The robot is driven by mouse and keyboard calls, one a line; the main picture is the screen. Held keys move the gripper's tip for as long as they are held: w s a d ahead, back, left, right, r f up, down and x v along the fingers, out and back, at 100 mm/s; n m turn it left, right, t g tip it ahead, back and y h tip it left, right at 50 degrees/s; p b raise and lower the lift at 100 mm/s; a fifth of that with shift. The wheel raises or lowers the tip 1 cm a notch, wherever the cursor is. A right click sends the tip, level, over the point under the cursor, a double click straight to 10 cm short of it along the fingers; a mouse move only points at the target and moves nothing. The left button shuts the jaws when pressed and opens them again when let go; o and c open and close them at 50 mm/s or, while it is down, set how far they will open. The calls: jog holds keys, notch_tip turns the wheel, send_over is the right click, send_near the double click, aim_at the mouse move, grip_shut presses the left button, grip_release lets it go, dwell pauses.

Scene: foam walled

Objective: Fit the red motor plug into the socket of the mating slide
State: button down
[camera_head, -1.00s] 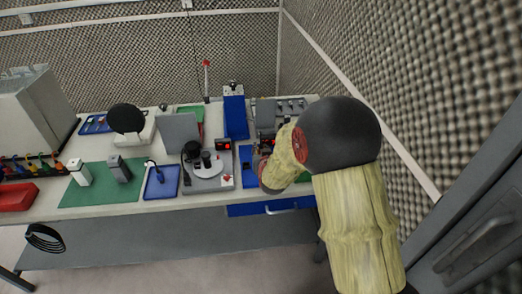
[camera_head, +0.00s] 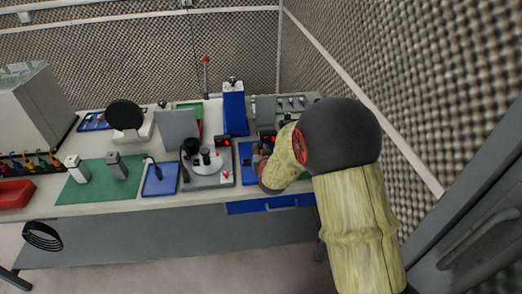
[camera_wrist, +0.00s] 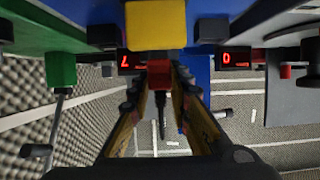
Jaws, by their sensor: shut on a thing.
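In the wrist view the red motor plug (camera_wrist: 158,76) is between my fingertips, with a dark cable or stem trailing from it. My gripper (camera_wrist: 159,84) is shut on it. Just beyond the plug is a yellow block (camera_wrist: 155,24), with blue surfaces behind it. I cannot tell whether plug and block touch. The socket is not clearly visible, and I cannot tell for certain which part is the mating slide. In the head view my gripper (camera_head: 260,158) is over a blue plate (camera_head: 246,173) at the bench's front right; my arm hides part of this area, and the plug cannot be made out.
Red-lit displays (camera_wrist: 131,61) flank the fingers in the wrist view. A green part (camera_wrist: 61,70) is at its left. In the head view a grey fixture with a round plate (camera_head: 208,163) stands left of my gripper. A tall blue stand (camera_head: 235,112) is behind; a foam wall is right.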

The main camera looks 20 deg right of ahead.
jog(key=shift+f+b, duration=0.35)
jog(key=shift+f, duration=0.05)
jog(key=c, duration=1.7)
grip_release()
jog(key=shift+o, duration=0.6)
jog(key=shift+s, duration=0.1)
jog(key=v, duration=1.1)
jog(key=shift+s, duration=0.4)
jog(key=shift+a, duration=0.15)
